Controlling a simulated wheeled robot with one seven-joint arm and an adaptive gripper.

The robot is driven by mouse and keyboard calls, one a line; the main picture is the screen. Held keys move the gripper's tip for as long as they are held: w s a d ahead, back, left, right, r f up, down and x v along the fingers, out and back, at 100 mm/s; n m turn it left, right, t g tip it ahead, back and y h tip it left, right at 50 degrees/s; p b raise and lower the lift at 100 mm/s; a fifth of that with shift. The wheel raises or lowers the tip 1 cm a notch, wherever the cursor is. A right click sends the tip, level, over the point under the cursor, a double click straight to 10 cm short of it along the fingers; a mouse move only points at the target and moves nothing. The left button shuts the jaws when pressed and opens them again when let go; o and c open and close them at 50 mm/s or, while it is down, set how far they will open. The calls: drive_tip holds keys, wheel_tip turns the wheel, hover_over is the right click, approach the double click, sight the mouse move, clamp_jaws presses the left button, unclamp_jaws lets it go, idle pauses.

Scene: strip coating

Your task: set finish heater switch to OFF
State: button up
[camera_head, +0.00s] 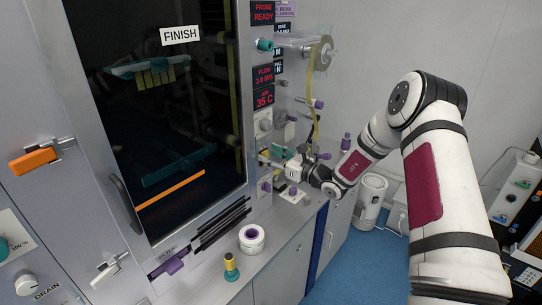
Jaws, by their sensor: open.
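The cabinet labelled FINISH (180,35) has a dark glass door, and a grey control panel (264,50) runs down its right side. The panel carries red-lit displays reading PROBE READY, FLOW and AIR 35 C (264,97). A pale round knob (264,125) sits below the AIR display. I cannot tell which control is the finish heater switch, or its setting. My gripper (277,163) is open, low at the panel's right side, below the knob. It is small and crowded by nearby fittings, so contact cannot be told.
A white tape roll (252,239) and a yellow-and-green stamp-like object (231,268) stand on the counter. A reel with yellow strip (321,55) hangs above my gripper. A white canister (370,200) stands behind my arm. Blue floor (345,265) is open at lower right.

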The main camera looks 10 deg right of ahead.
drive_tip(key=shift+w+a, duration=0.1)
drive_tip(key=shift+w, duration=0.05)
clamp_jaws()
drive_tip(key=shift+f+t+y+b, duration=0.7)
drive_tip(key=shift+t+y+b, duration=0.1)
drive_tip(key=shift+t+b, duration=0.15)
drive_tip(key=shift+f+t+y+b, duration=0.15)
drive_tip(key=shift+t+y+b, duration=0.25)
drive_tip(key=shift+t+b, duration=0.25)
drive_tip(key=shift+s+t+y, duration=0.25)
drive_tip(key=shift+t+y, duration=0.05)
drive_tip(key=shift+t, duration=0.1)
unclamp_jaws()
